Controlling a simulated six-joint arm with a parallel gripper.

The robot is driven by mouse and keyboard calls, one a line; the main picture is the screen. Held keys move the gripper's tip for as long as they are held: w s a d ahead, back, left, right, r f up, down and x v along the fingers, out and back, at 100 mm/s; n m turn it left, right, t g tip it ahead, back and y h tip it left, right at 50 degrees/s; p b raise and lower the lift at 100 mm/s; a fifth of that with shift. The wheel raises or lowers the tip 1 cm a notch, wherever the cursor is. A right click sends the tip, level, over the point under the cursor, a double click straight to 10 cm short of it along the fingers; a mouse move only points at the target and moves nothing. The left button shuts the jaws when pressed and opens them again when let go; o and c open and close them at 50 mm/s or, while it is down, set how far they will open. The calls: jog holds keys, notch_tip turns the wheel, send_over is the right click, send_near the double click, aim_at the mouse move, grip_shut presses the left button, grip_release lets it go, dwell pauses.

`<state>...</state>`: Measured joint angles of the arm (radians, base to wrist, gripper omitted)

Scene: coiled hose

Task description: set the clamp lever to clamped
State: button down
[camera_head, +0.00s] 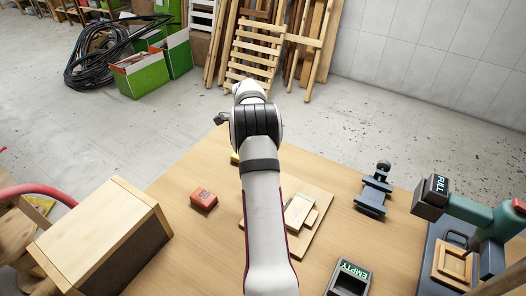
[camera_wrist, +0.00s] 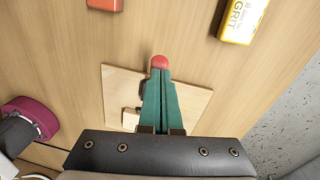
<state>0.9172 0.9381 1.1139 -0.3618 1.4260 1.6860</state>
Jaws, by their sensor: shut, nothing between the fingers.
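In the wrist view, my gripper (camera_wrist: 160,76) has its green fingers shut together with nothing between them. A round red knob (camera_wrist: 160,62) shows right at the fingertips, perhaps the clamp lever's end; I cannot tell whether they touch. The rest of the lever is hidden, so its setting cannot be read. Behind the fingers lies a pale wooden board (camera_wrist: 196,101) with a small wooden block (camera_wrist: 130,118). In the head view the board (camera_head: 313,232) is partly covered by my arm, and the fingers are hidden.
A red box (camera_head: 203,199) lies left of my arm. A yellow grit package (camera_wrist: 242,18) is at upper right in the wrist view. A blue-grey vice (camera_head: 374,190), an EMPTY bin (camera_head: 349,278) and a teal machine (camera_head: 495,222) stand right. A wooden crate (camera_head: 100,240) is left.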

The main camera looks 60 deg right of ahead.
jog(key=w+d+r, duration=0.1)
jog(key=w+r, duration=0.3)
jog(key=r, duration=0.7)
jog(key=shift+d, duration=0.35)
jog(key=shift+w+r, duration=0.1)
